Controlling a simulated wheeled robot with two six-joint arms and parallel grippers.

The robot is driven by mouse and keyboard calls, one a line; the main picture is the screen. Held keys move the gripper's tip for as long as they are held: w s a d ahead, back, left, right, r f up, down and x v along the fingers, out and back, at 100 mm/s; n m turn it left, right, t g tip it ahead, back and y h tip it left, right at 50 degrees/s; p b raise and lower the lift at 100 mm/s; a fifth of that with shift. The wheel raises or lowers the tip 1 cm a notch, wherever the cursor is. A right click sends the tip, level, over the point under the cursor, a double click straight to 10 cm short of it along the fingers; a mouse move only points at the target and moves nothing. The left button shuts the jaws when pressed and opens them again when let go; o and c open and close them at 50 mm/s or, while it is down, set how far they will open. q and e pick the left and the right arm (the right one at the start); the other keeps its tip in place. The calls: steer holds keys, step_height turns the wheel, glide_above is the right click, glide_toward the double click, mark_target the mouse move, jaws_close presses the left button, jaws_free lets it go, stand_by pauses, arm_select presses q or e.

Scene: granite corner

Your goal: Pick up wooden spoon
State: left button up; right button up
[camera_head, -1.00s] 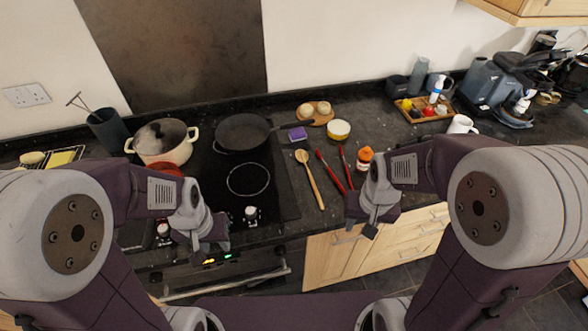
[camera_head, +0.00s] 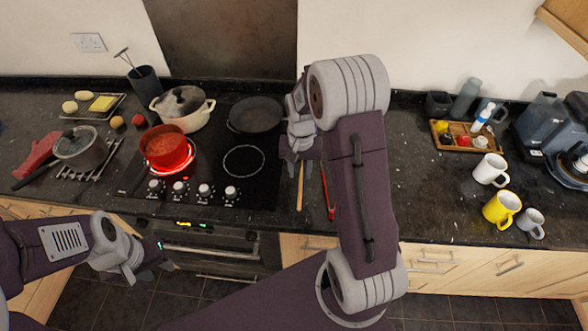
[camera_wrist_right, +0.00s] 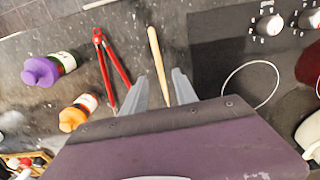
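The wooden spoon (camera_head: 300,192) lies on the dark counter just right of the hob; only its pale handle shows below my right gripper (camera_head: 294,165). Its bowl is hidden in both views. In the right wrist view the spoon's handle (camera_wrist_right: 155,55) runs between the two spread fingers of my right gripper (camera_wrist_right: 160,88). The fingers are open, with gaps on both sides of the handle. My left gripper (camera_head: 137,272) hangs low in front of the oven, away from the spoon; its finger opening is unclear.
Red tongs (camera_wrist_right: 109,62) lie close beside the spoon. A purple-capped bottle (camera_wrist_right: 48,69) and an orange-capped bottle (camera_wrist_right: 78,112) are farther off. A red pot (camera_head: 167,150) sits on a glowing burner. A black pan (camera_head: 255,116) stands behind the spoon. Mugs (camera_head: 490,170) are at right.

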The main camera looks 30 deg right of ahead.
mark_target(300, 190)
step_height(300, 190, down, 4)
steer(key=shift+d+r+p, duration=0.1)
steer(key=shift+d+p, duration=0.05)
steer(key=shift+p, duration=0.2)
step_height(300, 190, down, 4)
steer(key=shift+s+f+p, duration=0.15)
steer(key=shift+f+p, duration=0.05)
steer(key=shift+p, duration=0.5)
steer(key=shift+f, duration=0.4)
jaws_close()
